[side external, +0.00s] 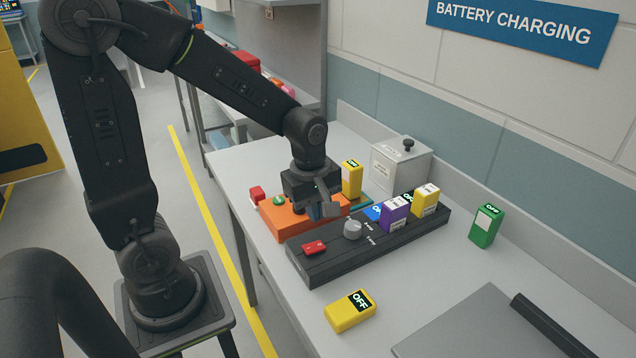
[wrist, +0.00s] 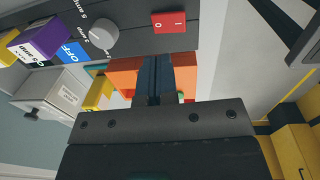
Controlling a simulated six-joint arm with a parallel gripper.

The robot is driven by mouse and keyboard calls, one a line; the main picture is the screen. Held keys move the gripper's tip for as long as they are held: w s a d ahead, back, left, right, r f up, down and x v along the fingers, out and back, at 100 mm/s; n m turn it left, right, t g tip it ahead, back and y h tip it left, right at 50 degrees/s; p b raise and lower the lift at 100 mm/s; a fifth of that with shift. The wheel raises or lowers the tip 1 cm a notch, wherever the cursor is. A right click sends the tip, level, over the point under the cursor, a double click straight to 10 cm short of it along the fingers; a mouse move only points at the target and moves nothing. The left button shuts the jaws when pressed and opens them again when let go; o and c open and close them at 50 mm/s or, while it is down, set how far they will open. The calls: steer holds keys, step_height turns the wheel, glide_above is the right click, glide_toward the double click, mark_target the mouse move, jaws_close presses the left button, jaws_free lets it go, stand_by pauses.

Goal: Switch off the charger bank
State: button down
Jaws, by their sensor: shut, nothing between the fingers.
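The charger bank (side external: 330,266) is a long dark grey strip on the bench. It carries a red rocker switch (side external: 314,247) at its near-left end, with a grey round knob (side external: 352,229) farther along. In the wrist view the red switch (wrist: 168,22) shows white O and I marks, and the knob (wrist: 104,37) is beside printed lettering. A purple battery (side external: 394,216), a yellow battery (side external: 425,202) and a blue piece marked OFF (side external: 373,213) are at the bank's far part. My gripper (side external: 324,211) is shut and empty, beside the bank above the orange box, apart from the switch.
A yellow battery (side external: 352,178) and a grey lidded box (side external: 401,165) stand beyond. A yellow battery (side external: 349,311) lies in front; a green one (side external: 487,226) stands right.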

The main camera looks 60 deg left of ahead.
step_height(320, 180, up, 7)
steer(key=shift+w, duration=0.4)
steer(key=shift+f, duration=0.1)
steer(key=s+d+r+m+t, duration=0.2)
steer(key=s+m, duration=0.3)
steer(key=m, duration=0.4)
steer(key=s+d+r+m+t, duration=0.2)
steer(key=s+m, duration=0.3)
steer(key=m, duration=0.4)
steer(key=shift+d+r+t, duration=0.15)
steer(key=shift+r+t, duration=0.15)
steer(key=shift+r, duration=0.15)
